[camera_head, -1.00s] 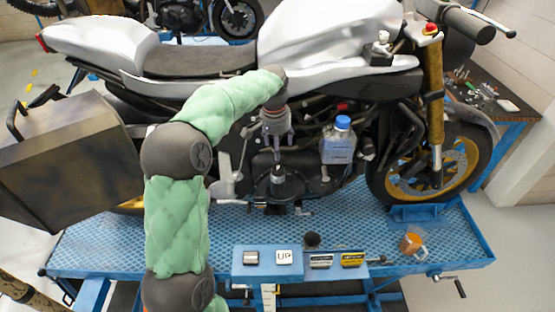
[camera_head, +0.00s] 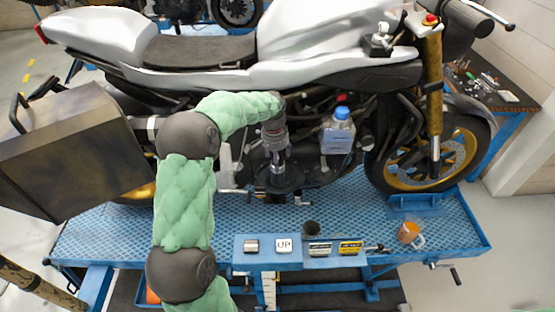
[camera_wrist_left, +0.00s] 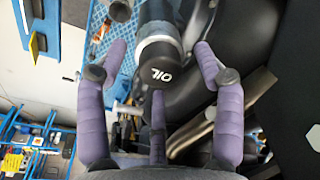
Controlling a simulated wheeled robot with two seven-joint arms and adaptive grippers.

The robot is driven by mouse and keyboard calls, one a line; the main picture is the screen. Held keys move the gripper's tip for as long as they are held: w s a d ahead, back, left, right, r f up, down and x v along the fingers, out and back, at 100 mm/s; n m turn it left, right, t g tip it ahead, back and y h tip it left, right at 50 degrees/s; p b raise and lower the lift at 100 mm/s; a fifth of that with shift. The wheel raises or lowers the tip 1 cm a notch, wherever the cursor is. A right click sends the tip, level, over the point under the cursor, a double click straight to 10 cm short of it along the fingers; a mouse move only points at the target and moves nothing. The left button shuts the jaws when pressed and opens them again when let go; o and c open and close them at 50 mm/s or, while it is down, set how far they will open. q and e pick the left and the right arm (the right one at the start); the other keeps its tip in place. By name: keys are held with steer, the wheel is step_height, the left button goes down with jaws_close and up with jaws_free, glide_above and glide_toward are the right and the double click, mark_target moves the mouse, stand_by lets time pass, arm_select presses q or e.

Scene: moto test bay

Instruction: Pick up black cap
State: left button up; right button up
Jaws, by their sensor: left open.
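The black cap (camera_wrist_left: 160,72), marked OIL in white, sits on the motorbike's engine side in the left wrist view. In the head view the cap (camera_head: 277,169) is small and partly hidden behind my fingers. My left gripper (camera_head: 275,157) points down right over it. In the left wrist view my left gripper (camera_wrist_left: 160,62) has its purple fingers spread around the cap, one on each side and a third below. The side fingers show gaps to it; I cannot tell if the third finger touches it. My right gripper is not in view.
A clear bottle with a blue lid (camera_head: 338,133) stands close right of the gripper. The blue lift platform (camera_head: 130,235) holds a dark round cup (camera_head: 311,228) and an orange mug (camera_head: 409,233). Bike frame and engine parts crowd the gripper.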

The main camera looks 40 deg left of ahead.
arm_select(q)
steer(key=shift+f, duration=0.15)
steer(key=c, duration=1)
